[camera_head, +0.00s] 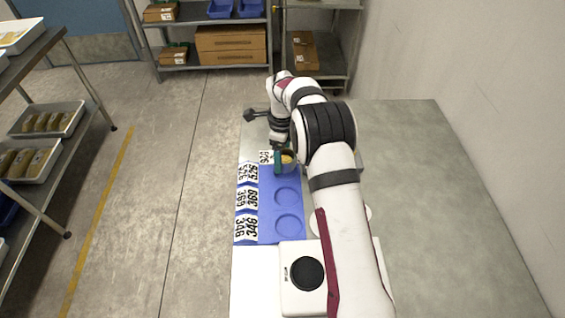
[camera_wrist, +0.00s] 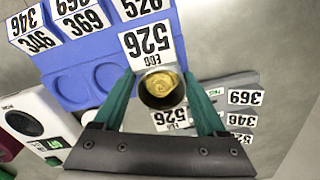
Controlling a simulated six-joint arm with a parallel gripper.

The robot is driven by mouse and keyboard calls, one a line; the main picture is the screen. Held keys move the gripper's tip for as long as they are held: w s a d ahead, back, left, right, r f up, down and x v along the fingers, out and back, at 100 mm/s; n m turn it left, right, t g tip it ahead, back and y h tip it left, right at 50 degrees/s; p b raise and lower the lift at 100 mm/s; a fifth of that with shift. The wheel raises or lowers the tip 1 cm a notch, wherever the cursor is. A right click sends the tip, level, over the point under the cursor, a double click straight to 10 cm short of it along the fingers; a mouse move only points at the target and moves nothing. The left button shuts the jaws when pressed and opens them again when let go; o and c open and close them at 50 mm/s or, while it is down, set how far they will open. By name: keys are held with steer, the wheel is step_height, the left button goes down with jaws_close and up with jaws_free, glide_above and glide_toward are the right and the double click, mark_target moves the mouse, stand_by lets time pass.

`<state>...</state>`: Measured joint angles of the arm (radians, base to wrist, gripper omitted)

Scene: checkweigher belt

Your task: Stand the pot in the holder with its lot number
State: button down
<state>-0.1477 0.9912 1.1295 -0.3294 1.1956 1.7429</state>
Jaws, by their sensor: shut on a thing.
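The pot (camera_head: 288,157) is a small dark cup with yellow contents, seen from above in the wrist view (camera_wrist: 159,86). My gripper (camera_wrist: 162,92) is shut on it, one green finger on each side. A white tag reading 526 EGG (camera_wrist: 150,45) stands beside the pot.
A white device with a black disc (camera_head: 307,273) stands near the holder's near end. White cards, one reading 369 (camera_wrist: 245,97), show right of the gripper in the wrist view. The grey tabletop (camera_head: 440,200) is clear at right. Shelves (camera_head: 40,125) stand left.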

steer(key=shift+f, duration=1.6)
jaws_free()
steer(key=shift+f, duration=0.15)
step_height(320, 180, up, 13)
steer(key=shift+s+f, duration=0.1)
steer(key=shift+f, duration=0.1)
steer(key=s+d+r+n+y, duration=0.15)
steer(key=s+r+n, duration=0.35)
steer(key=s, duration=0.5)
steer(key=s+d+r+n+h, duration=0.1)
steer(key=s+d+r+n, duration=0.1)
steer(key=s+r+n, duration=0.5)
steer(key=s+f+n, duration=0.2)
steer(key=s, duration=0.9)
steer(key=s+f+n+y, duration=0.1)
steer(key=s+f+n, duration=0.1)
steer(key=s, duration=0.8)
steer(key=shift+s+d+f, duration=0.3)
steer(key=shift+s+d, duration=0.05)
steer(key=shift+d, duration=0.05)
